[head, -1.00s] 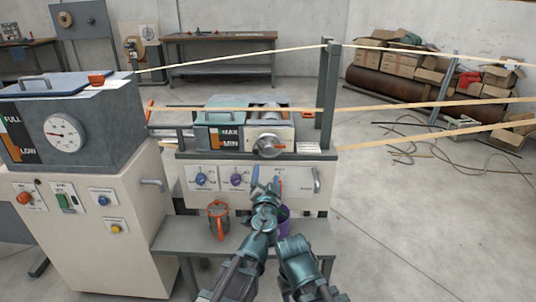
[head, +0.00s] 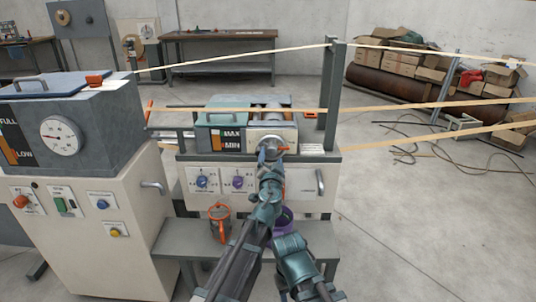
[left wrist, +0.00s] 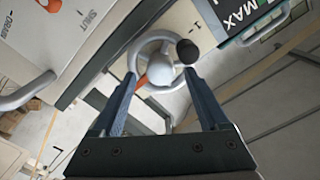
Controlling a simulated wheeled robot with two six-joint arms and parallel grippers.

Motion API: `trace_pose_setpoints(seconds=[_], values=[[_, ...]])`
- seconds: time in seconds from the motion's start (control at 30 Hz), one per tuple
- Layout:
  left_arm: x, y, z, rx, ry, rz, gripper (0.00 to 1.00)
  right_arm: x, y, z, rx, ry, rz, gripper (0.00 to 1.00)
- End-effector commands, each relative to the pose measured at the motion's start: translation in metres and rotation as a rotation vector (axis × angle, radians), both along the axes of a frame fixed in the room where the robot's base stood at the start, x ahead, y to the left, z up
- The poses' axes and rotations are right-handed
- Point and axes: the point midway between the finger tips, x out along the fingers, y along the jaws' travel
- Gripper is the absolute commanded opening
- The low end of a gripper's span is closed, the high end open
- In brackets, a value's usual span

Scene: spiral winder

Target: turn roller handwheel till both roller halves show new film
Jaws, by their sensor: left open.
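The roller handwheel (head: 267,140) is a grey wheel on the front of the small trough unit. In the left wrist view the handwheel (left wrist: 160,73) shows a pale round hub and a dark ball knob (left wrist: 187,51) at its upper right. My left gripper (head: 271,155) is open in front of the wheel, its fingers on either side of the hub in the wrist picture. Contact cannot be told. The grey roller (head: 270,107) lies in the open top behind the wheel; its film is too small to judge. My right gripper is not in view.
A MAX/MIN level plate (head: 231,139) is left of the wheel. Pale strands (head: 430,107) cross right of the post (head: 330,95).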

Motion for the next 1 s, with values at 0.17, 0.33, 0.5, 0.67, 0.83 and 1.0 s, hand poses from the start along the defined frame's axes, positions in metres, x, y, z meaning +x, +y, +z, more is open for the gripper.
trace_pose_setpoints(seconds=[0.17,0.33,0.5,0.67,0.83,1.0], values=[[0.0170,-0.0039,0.0000,0.000,0.000,-0.001,0.78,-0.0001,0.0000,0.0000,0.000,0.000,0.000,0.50],[0.0176,-0.0038,0.0000,0.000,0.000,-0.001,0.78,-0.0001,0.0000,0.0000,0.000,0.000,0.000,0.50],[0.0173,-0.0037,0.0000,0.000,0.000,-0.001,0.67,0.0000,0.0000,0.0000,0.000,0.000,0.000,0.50],[0.0173,-0.0037,0.0000,0.000,0.000,-0.001,0.38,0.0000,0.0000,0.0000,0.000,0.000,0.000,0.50],[0.0173,-0.0037,0.0000,0.000,0.000,-0.001,0.07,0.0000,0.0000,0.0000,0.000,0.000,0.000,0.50],[0.0172,-0.0038,0.0000,0.001,0.000,-0.001,0.00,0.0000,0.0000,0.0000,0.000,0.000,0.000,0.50]])
